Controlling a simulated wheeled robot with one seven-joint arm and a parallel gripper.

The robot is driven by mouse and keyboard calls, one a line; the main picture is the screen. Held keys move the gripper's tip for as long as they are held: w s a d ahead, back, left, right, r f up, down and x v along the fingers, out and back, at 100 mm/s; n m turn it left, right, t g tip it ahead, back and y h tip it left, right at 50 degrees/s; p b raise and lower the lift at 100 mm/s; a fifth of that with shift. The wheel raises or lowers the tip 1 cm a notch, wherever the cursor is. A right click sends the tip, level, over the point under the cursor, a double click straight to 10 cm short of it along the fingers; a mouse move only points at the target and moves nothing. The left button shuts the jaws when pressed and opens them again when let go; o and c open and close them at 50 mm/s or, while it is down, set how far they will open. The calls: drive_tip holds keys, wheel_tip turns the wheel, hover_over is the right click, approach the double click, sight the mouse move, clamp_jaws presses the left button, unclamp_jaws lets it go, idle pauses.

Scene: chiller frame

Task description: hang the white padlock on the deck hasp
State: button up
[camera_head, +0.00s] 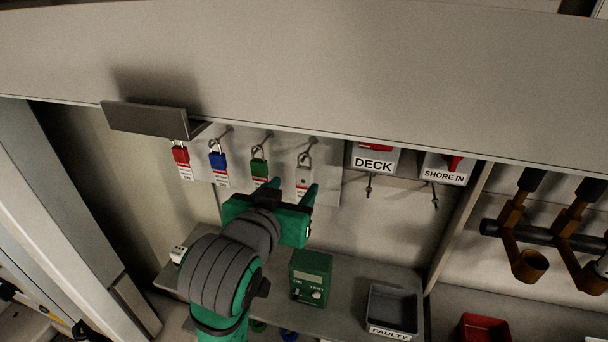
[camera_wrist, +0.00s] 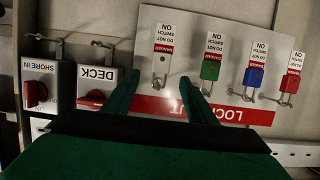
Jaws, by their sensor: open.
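The white padlock (camera_head: 304,175) hangs by its shackle from a hook on the lockout board, with a red-and-white danger tag on it. It also shows in the wrist view (camera_wrist: 160,72), upside down. My gripper (camera_head: 293,187) is open, its green fingers pointing at the board. In the wrist view the fingertips (camera_wrist: 157,79) lie on either side of the white padlock with nothing held; contact cannot be told. The deck hasp (camera_head: 369,184) hangs below the DECK switch box (camera_head: 373,160), right of the board, with no padlock seen on it.
Green (camera_head: 259,169), blue (camera_head: 218,161) and red (camera_head: 181,155) padlocks hang left of the white one. The SHORE IN box (camera_head: 444,168) with its own hasp (camera_head: 434,196) is right of DECK. A green tester (camera_head: 311,276) and a FAULTY bin (camera_head: 391,310) stand below. A wide panel overhangs above.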

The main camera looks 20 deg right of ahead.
sight(303, 176)
drive_tip(key=x, duration=1)
drive_tip(key=shift+w+f, duration=0.2)
drive_tip(key=shift+f, duration=0.15)
drive_tip(key=c, duration=1.3)
